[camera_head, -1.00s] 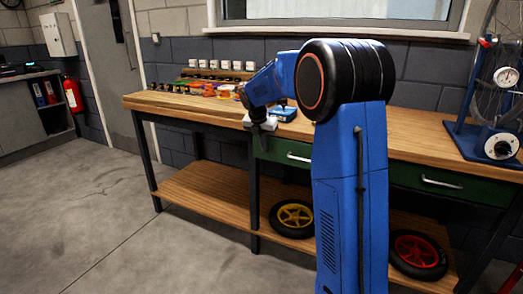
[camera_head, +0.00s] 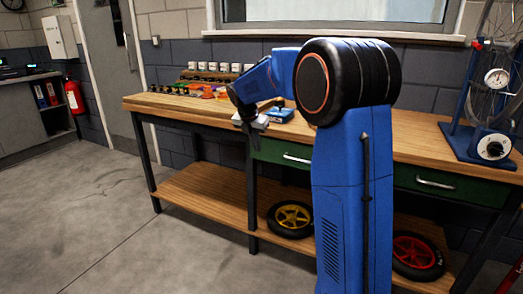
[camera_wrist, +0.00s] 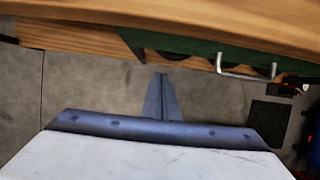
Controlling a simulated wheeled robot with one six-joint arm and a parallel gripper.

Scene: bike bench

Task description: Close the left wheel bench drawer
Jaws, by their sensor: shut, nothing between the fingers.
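The left bench drawer (camera_head: 268,150) has a green front and a metal bar handle (camera_head: 297,159). It sits under the wooden top, partly hidden by my arm. In the wrist view, the green front (camera_wrist: 190,45) and the handle (camera_wrist: 246,73) show at upper right, below the bench edge. How far the drawer stands out is hard to tell. My gripper (camera_head: 253,143) is at the left end of this drawer, in front of the bench edge, pointing down. In the wrist view its fingers (camera_wrist: 161,80) are together and empty, apart from the handle.
The wooden bench top (camera_head: 160,104) carries paint pots and a blue item (camera_head: 280,114). A second green drawer (camera_head: 475,190) is to the right. A yellow-rimmed wheel (camera_head: 291,219) and a red-rimmed wheel (camera_head: 417,256) lie on the lower shelf (camera_head: 205,202). The floor in front is open.

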